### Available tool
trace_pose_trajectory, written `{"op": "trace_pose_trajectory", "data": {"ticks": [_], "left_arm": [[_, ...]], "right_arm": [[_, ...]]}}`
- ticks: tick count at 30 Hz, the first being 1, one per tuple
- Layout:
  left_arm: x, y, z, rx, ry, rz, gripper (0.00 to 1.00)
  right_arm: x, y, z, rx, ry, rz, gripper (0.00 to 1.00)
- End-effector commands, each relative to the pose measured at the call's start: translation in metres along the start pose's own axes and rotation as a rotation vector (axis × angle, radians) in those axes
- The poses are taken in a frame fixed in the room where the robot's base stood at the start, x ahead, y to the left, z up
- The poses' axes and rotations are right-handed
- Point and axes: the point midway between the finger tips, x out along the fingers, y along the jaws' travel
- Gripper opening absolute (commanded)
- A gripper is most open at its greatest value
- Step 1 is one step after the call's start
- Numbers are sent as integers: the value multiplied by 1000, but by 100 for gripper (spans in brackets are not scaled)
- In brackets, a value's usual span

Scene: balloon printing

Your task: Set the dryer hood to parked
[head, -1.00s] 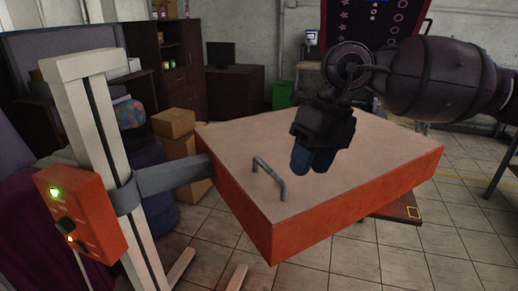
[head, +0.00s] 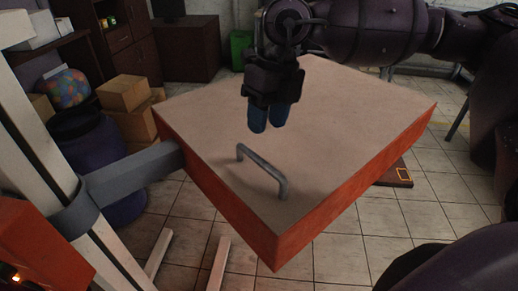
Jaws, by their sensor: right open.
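The dryer hood (head: 330,110) is a wide flat box with a beige top and orange sides. A grey bracket arm (head: 135,175) joins it to a pale upright stand (head: 45,130) at the left. A grey bar handle (head: 262,172) stands on the top near the front left edge. My right gripper (head: 268,118) points down above the hood, behind the handle in the picture and apart from it. Its blue fingertips hold nothing, and the gap between them is narrow in this view. My left gripper is not in view.
An orange control box (head: 30,245) with a lit lamp is cut off at the lower left. Cardboard boxes (head: 125,95) and a dark blue barrel (head: 100,160) stand behind the stand. A dark platform (head: 395,175) shows under the hood's right side. Tiled floor lies open in front.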

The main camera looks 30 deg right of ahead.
Motion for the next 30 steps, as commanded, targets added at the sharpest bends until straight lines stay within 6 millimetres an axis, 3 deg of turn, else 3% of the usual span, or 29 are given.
{"op": "trace_pose_trajectory", "data": {"ticks": [6, 13, 26, 30], "left_arm": [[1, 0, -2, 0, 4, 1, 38], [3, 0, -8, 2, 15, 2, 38], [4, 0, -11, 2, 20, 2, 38], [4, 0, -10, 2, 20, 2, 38]], "right_arm": [[39, 0, 0, -1, 4, 1, 42], [67, 0, 0, 0, 2, 1, 42], [77, 0, 0, 0, 0, 1, 42], [77, 0, 0, 0, 0, 1, 25]]}}
